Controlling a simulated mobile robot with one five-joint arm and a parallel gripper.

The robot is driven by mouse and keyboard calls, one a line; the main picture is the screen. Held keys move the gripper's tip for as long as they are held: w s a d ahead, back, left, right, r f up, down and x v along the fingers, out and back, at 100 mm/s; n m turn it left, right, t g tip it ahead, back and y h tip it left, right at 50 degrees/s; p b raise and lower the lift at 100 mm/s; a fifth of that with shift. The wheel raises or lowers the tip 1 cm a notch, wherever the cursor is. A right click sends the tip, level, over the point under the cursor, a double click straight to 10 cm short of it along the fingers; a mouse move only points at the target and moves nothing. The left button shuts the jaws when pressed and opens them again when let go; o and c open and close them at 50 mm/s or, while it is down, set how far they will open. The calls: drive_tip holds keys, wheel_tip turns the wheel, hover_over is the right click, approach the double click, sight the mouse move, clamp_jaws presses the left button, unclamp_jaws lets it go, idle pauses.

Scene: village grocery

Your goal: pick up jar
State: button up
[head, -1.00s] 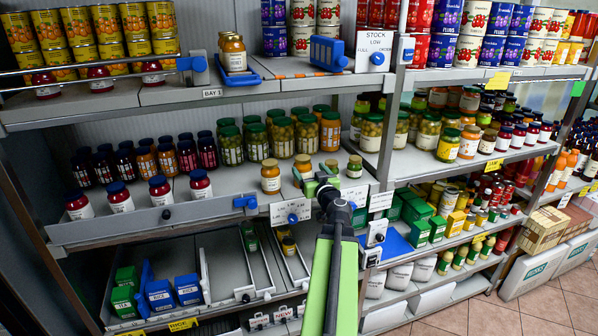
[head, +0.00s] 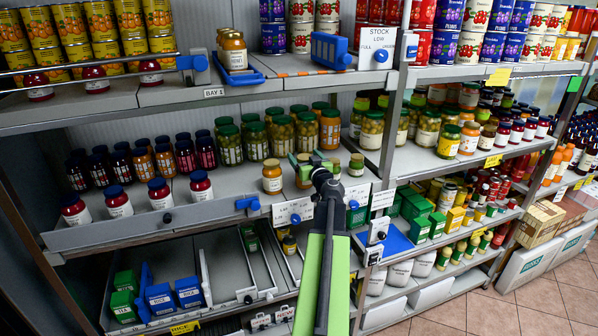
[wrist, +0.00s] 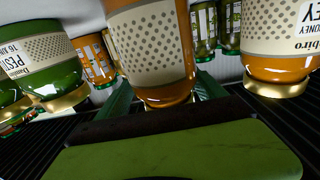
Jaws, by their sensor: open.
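A jar with orange contents, a dotted cream label and a gold lid (wrist: 158,45) is in the middle of the wrist view, which looks upside down. My gripper (wrist: 163,97) is open, with one green finger on each side of this jar's lid end. I cannot tell whether the fingers touch it. In the head view my gripper (head: 314,166) is at the front of the middle shelf, partly hiding the same jar (head: 303,178). A similar honey jar (head: 271,178) stands to its left, and a green pesto jar (head: 356,165) to its right.
Both neighbouring jars stand close to my gripper. Larger green-lidded jars (head: 257,142) stand behind. The upper shelf edge (head: 250,88) runs above. White label cards (head: 292,212) hang on the shelf's front edge, below my gripper.

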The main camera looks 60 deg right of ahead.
drive_tip(key=shift+s+a+r, duration=0.1)
drive_tip(key=shift+a+r, duration=0.05)
drive_tip(key=shift+c, duration=0.6)
drive_tip(key=shift+w+a, duration=0.1)
drive_tip(key=shift+w, duration=0.45)
drive_tip(key=c, duration=0.7)
drive_tip(key=shift+s, duration=0.2)
drive_tip(key=c, duration=0.5)
clamp_jaws()
